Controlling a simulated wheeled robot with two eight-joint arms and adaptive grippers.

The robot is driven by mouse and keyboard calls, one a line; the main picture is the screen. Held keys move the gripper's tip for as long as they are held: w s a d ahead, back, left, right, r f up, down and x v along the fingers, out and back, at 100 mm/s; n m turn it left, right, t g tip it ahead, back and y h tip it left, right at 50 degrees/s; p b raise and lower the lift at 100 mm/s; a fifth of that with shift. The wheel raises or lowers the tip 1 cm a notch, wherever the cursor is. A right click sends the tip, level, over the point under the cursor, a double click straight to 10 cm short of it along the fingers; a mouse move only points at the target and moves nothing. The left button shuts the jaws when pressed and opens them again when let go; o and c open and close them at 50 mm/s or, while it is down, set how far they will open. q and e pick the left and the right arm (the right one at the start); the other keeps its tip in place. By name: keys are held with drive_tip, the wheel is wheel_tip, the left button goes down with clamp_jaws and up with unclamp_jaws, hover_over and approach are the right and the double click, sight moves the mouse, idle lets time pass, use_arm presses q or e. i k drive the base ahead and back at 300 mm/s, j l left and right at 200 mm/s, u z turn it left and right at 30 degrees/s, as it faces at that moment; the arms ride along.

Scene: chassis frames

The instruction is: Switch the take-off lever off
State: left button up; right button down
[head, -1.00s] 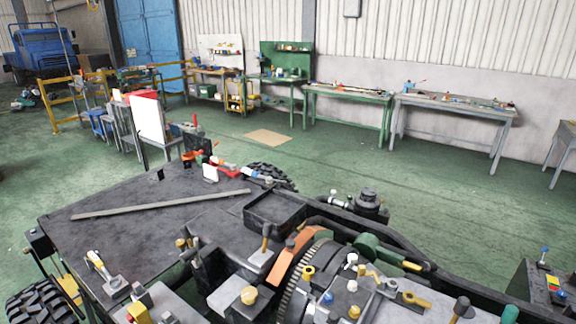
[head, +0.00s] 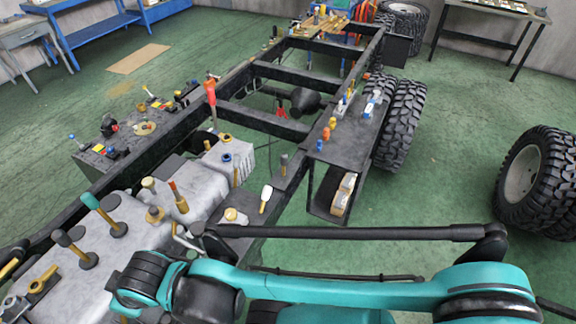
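Several levers stand on the chassis, and I cannot tell which is the take-off lever. A tall red-handled lever (head: 210,97) rises beside the left frame rail. On the grey gearbox housing (head: 120,240) at lower left stand a dark-headed lever (head: 70,245), a teal-headed lever (head: 102,212) and a lever with a brownish grip (head: 177,195). A white-headed lever (head: 265,196) stands near the middle. My teal arm crosses the bottom from the right, and its joint covers part of the housing. Neither gripper shows.
Black frame rails (head: 262,72) run away toward the back. Large tyres (head: 402,125) stand to the right, with another wheel (head: 535,180) at the far right. A side box (head: 345,150) carries small coloured fittings. Green floor is free between the box and the far-right wheel.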

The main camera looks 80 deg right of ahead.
sight(236, 157)
drive_tip(key=z, duration=2.25)
